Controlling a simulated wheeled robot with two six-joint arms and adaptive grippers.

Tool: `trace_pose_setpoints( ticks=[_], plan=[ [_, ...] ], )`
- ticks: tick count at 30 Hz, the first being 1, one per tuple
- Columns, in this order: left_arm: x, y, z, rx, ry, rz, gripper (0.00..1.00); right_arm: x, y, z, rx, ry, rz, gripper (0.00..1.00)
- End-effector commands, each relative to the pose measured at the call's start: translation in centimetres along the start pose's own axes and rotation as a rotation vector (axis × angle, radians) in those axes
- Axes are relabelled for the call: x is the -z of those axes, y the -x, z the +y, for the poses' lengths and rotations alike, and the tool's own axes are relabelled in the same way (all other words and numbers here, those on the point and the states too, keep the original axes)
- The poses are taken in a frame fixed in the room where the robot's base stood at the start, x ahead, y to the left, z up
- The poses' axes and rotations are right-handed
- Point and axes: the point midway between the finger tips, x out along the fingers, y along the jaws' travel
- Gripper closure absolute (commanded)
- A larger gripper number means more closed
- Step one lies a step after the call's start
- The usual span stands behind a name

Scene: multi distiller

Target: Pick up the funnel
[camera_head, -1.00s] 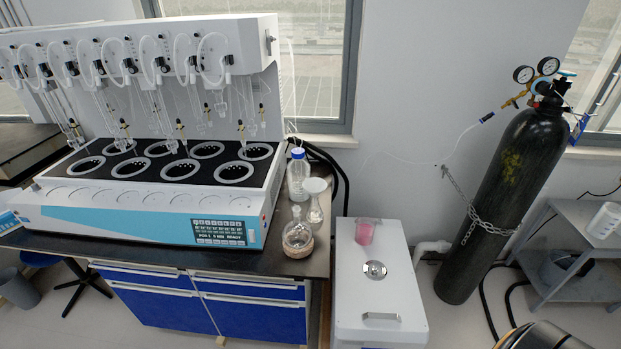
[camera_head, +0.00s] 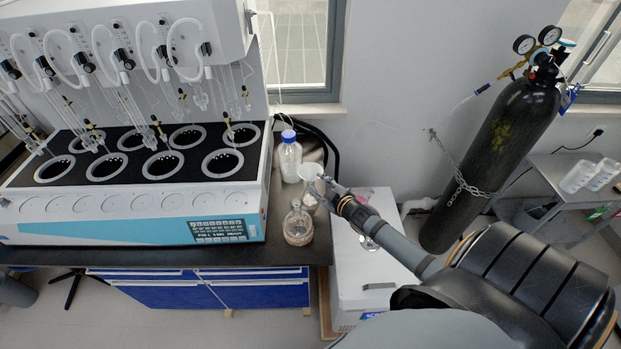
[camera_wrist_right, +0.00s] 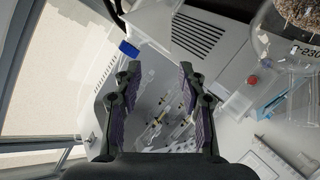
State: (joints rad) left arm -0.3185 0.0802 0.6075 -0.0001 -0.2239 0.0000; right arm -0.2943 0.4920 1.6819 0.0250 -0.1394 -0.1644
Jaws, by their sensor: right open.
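The funnel (camera_head: 310,171) is white, with a wide round mouth facing up, and sits over a clear glass vessel on the dark bench top, right of the distiller. My right gripper (camera_head: 327,183) reaches in from the right, its tip close beside the funnel in the head view; I cannot tell whether they touch. In the wrist view my right gripper (camera_wrist_right: 160,67) is open, with nothing seen held between its fingers. I cannot clearly make out the funnel there. My left gripper is not in view.
A bottle with a blue cap (camera_head: 289,157) stands just behind the funnel. A round flask with brown granules (camera_head: 298,226) stands in front of it. The distiller (camera_head: 120,214) fills the left. A white cabinet (camera_head: 346,270) and a chained black gas cylinder (camera_head: 497,150) are to the right.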

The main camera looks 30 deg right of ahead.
Motion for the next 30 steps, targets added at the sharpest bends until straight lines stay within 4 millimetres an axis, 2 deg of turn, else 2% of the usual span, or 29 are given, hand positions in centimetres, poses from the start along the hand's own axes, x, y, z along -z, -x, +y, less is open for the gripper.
trace_pose_setpoints(
  ticks=[1,4,10,13,16,21,23,30],
  plan=[
    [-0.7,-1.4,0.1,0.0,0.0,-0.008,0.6,-0.5,-0.9,-0.4,0.0,-0.001,0.004,0.59],
    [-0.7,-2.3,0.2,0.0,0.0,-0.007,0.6,-0.4,-2.4,-0.3,-0.001,-0.003,0.002,0.59],
    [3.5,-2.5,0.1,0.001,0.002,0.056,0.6,-0.1,-3.4,-0.1,0.003,-0.001,0.0,0.59],
    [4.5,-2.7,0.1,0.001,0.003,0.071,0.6,-0.3,-3.8,-0.2,0.002,-0.001,0.0,0.59],
    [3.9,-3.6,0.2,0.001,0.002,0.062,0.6,-0.8,-5.3,-0.5,0.001,-0.005,0.002,0.59],
    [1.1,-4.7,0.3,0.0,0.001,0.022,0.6,-1.0,-8.0,-0.6,-0.001,-0.003,0.002,0.59],
    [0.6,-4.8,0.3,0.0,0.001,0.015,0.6,-1.0,-8.4,-0.6,0.0,-0.002,0.001,0.59],
    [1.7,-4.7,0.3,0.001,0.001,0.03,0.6,-0.9,-8.6,-0.5,0.002,-0.001,0.0,0.59]
  ],
)
